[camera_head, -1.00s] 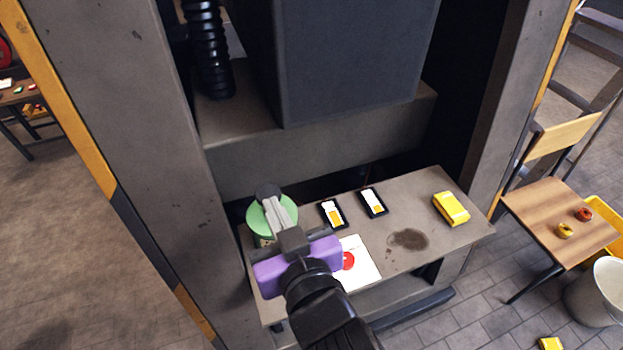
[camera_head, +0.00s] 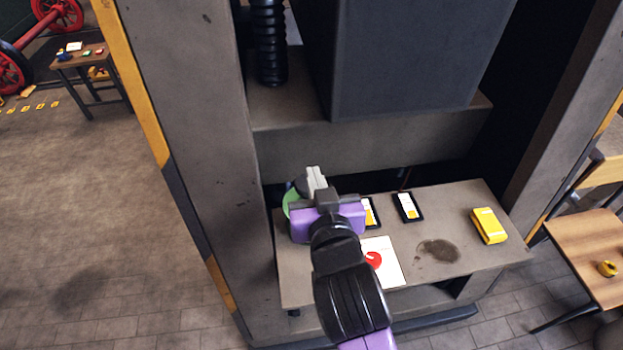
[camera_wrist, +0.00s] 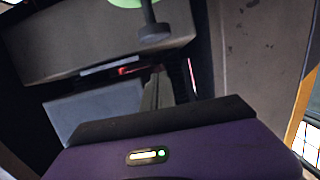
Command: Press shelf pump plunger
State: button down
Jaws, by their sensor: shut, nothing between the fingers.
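The shelf pump has a green body (camera_head: 289,203) and stands at the left end of the grey shelf (camera_head: 330,262). My gripper (camera_head: 316,174) hides most of it in the head view. Its dark plunger (camera_wrist: 153,30) shows in the wrist view as a stem with a round knob, below a piece of the green body (camera_wrist: 133,2). My gripper's fingers are shut and empty; they also show in the wrist view (camera_wrist: 157,85), close below the knob in the picture. A gap seems to lie between fingertips and knob, but I cannot tell its depth.
Two black-framed cards (camera_head: 408,207), a white sheet with a red spot (camera_head: 392,268), a dark stain (camera_head: 438,251) and a yellow block (camera_head: 488,226) are on the shelf. A grey pillar (camera_head: 195,130) stands at left.

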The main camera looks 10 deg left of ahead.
jog(key=x, duration=0.3)
jog(key=shift+f, duration=0.1)
notch_tip(320, 180, down, 3)
jog(key=shift+s+r+p, duration=0.15)
jog(key=shift+r+p, duration=0.1)
jog(key=shift+p, duration=0.05)
jog(key=shift+f, duration=0.6)
jog(key=shift+f, duration=0.1)
jog(key=shift+f+b, duration=1.45)
jog(key=shift+f, duration=0.4)
